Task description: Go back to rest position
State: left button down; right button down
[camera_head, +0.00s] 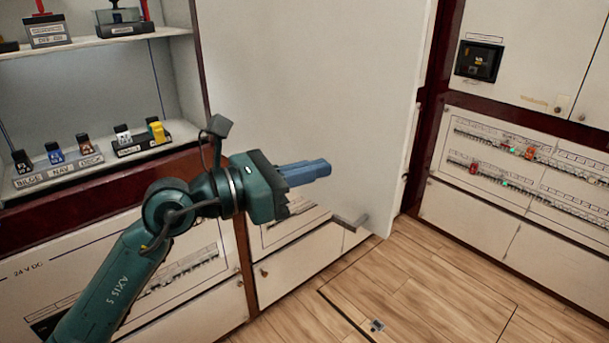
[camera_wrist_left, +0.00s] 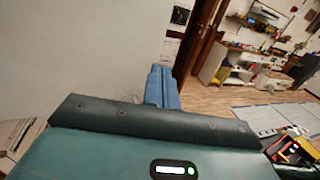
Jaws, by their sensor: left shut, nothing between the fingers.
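My left gripper (camera_head: 318,171) reaches in from the left in the head view, with its blue fingers together and nothing between them. It is in front of a large open white door panel (camera_head: 310,80), with the fingers pointing right. In the left wrist view the blue fingers (camera_wrist_left: 160,87) also lie side by side, with the pale panel to their left. I cannot tell from these views whether the fingers touch the panel. My right gripper is not in view.
Shelves at the left hold labelled key-like blocks (camera_head: 57,153) and a yellow piece (camera_head: 157,132). Breaker rows (camera_head: 520,150) are on the right wall. A cluttered workbench (camera_wrist_left: 245,62) stands farther off in the wrist view.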

pick_arm(q)
jog(key=s+a+f+n+t+y+p, duration=0.25)
jog(key=a+f+n+t, duration=0.3)
jog(key=n, duration=1.05)
jog(key=s+a+f+n+t+y+p, duration=0.15)
jog(key=a+f+n+t+y, duration=0.45)
jog(key=n, duration=1)
jog(key=s+a+f+n+g+y+p, duration=0.1)
jog(key=s+f+n+g+y, duration=0.1)
jog(key=s+f+n+g, duration=0.2)
jog(key=s+a+f+n+g+y+p, duration=0.2)
jog(key=s+f+n+g, duration=0.2)
jog(key=s+f+n, duration=0.5)
notch_tip(320, 180, down, 9)
jog(key=shift+s+a+r+n+g, duration=0.2)
jog(key=shift+s+n+g, duration=0.2)
jog(key=shift+s, duration=0.25)
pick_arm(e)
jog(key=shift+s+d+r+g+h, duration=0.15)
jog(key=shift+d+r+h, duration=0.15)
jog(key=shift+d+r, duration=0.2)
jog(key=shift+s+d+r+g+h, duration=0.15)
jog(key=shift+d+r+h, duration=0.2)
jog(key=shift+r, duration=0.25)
pick_arm(q)
jog(key=shift+a+y, duration=0.1)
jog(key=shift+y, duration=0.15)
